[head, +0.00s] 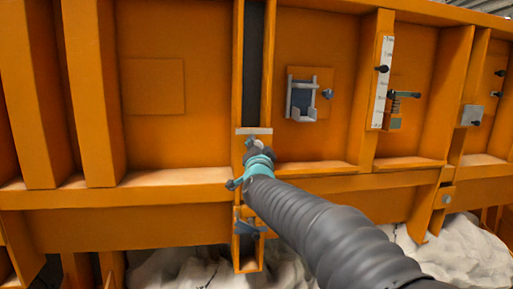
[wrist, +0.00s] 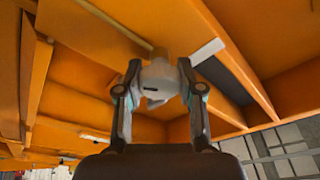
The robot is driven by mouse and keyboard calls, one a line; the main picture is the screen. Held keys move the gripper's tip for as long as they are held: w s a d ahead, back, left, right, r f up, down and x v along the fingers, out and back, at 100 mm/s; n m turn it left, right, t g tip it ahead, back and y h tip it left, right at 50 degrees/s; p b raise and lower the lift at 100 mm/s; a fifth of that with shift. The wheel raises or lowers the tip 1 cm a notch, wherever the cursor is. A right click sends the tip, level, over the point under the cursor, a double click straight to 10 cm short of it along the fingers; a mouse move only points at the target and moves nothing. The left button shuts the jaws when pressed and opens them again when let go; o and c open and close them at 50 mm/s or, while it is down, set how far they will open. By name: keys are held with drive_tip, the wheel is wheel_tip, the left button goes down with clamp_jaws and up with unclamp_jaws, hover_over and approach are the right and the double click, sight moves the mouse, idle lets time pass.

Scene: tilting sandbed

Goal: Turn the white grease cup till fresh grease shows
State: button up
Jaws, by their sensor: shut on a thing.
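The white grease cup (wrist: 160,78) is in the middle of the wrist view, below the orange underside of a ledge. It has a small dark slot low on its face. My gripper (wrist: 158,72) has one finger on each side of the cup and is shut on it. In the head view my gripper (head: 256,148) is at the orange wall, just below a pale plate (head: 254,131) on the dark vertical channel. The cup cannot be made out there behind the gripper. I cannot make out any grease in either view.
Orange ribs and a ledge (head: 160,184) surround the gripper closely. To the right are a grey bracket (head: 302,100), a white scale (head: 382,82) and a spring latch (head: 397,107). A tan rod (wrist: 115,25) runs near the cup.

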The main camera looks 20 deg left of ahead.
drive_tip(key=shift+r, duration=0.1)
drive_tip(key=o, duration=1.2)
drive_tip(key=shift+c, duration=0.2)
drive_tip(key=v, duration=1.2)
